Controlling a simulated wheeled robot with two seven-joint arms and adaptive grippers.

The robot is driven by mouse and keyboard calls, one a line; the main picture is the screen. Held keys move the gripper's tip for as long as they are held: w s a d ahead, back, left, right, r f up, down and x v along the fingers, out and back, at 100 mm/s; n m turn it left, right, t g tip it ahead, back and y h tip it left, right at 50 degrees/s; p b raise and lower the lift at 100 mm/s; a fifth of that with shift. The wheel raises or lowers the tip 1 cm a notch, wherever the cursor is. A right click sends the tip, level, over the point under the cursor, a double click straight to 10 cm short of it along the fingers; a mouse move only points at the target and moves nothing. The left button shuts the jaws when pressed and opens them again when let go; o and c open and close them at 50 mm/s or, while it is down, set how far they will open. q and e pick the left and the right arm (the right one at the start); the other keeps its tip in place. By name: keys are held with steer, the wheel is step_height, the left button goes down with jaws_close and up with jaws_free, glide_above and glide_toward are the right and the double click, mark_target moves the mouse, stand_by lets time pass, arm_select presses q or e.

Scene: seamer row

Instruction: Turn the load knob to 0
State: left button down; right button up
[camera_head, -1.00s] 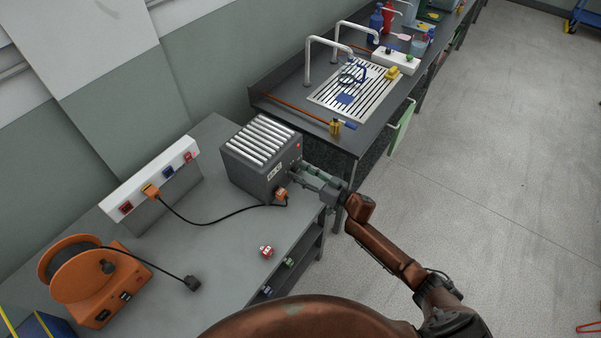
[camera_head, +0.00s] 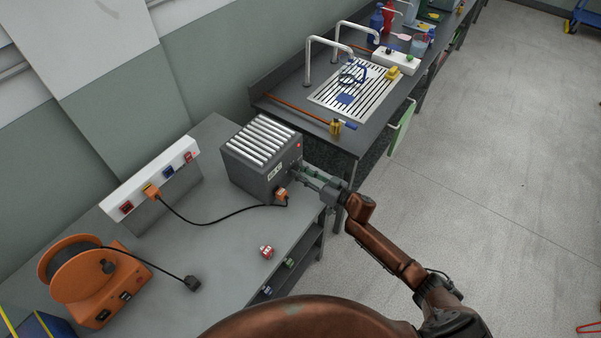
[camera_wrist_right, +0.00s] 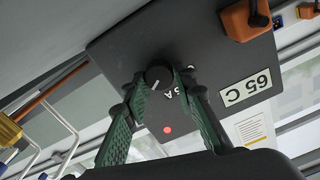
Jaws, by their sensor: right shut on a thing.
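The load knob is a round black knob (camera_wrist_right: 158,76) with a white pointer line, on the face of a dark grey box (camera_head: 252,172) with white bars on top. In the right wrist view the two green fingers of my right gripper (camera_wrist_right: 157,84) are shut on the knob from both sides. The pointer line slants. Markings around the knob are partly hidden by the fingers; an "A" shows beside it. In the head view my right gripper (camera_head: 301,173) reaches the box's right face, and the knob itself is hidden. My left gripper is in neither view.
A sink counter (camera_head: 285,106) stands beyond.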

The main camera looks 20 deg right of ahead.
steer(key=n, duration=0.5)
steer(key=shift+n, duration=0.4)
steer(key=n, duration=0.3)
steer(key=shift+a+n, duration=0.1)
steer(key=shift+n, duration=0.2)
steer(key=n+b, duration=0.1)
steer(key=n, duration=0.1)
steer(key=shift+f+n, duration=0.1)
steer(key=shift+n, duration=0.2)
steer(key=n+b, duration=0.2)
steer(key=n, duration=0.4)
steer(key=shift+s+f+b, duration=0.1)
steer(key=shift+f+b, duration=0.05)
steer(key=shift+b, duration=0.15)
arm_select(q)
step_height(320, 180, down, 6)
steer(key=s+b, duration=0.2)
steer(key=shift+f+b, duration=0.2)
steer(key=shift+b, duration=0.2)
arm_select(e)
steer(key=n, duration=0.5)
steer(key=shift+n, duration=0.4)
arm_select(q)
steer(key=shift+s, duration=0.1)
